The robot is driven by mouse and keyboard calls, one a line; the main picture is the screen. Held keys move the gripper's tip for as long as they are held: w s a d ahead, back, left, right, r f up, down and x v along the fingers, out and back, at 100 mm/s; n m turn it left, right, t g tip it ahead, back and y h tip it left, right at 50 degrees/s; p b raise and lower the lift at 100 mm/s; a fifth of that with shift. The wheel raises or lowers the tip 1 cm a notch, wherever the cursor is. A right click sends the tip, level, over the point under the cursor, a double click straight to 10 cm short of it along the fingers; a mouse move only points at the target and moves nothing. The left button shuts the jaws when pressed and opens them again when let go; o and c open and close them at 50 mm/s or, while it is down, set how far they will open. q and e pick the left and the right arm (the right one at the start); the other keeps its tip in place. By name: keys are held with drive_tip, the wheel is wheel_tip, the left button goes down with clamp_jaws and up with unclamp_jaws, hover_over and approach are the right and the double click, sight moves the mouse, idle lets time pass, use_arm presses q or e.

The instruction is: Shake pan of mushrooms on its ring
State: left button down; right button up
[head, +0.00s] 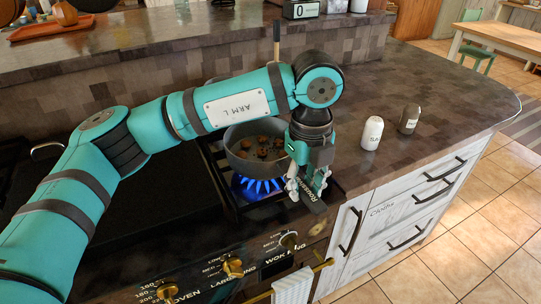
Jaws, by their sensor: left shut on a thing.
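A dark grey pan (239,163) with several brown mushrooms (262,147) in it sits over the wok ring (257,186), which burns with a blue flame. My left gripper (308,190) points down at the pan's right front side. My right gripper is not in view.
A white salt shaker (372,133) and a dark pepper shaker (409,119) stand on the counter right of the stove. Knobs (233,267) and a towel (293,287) are at the stove front. The right counter is mostly clear.

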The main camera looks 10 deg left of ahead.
use_arm(q)
drive_tip(key=c, duration=0.5)
unclamp_jaws()
drive_tip(key=shift+f, duration=0.1)
drive_tip(key=shift+r+p, duration=2.15)
drive_tip(key=shift+r, duration=1.95)
drive_tip(key=shift+s+f, duration=0.1)
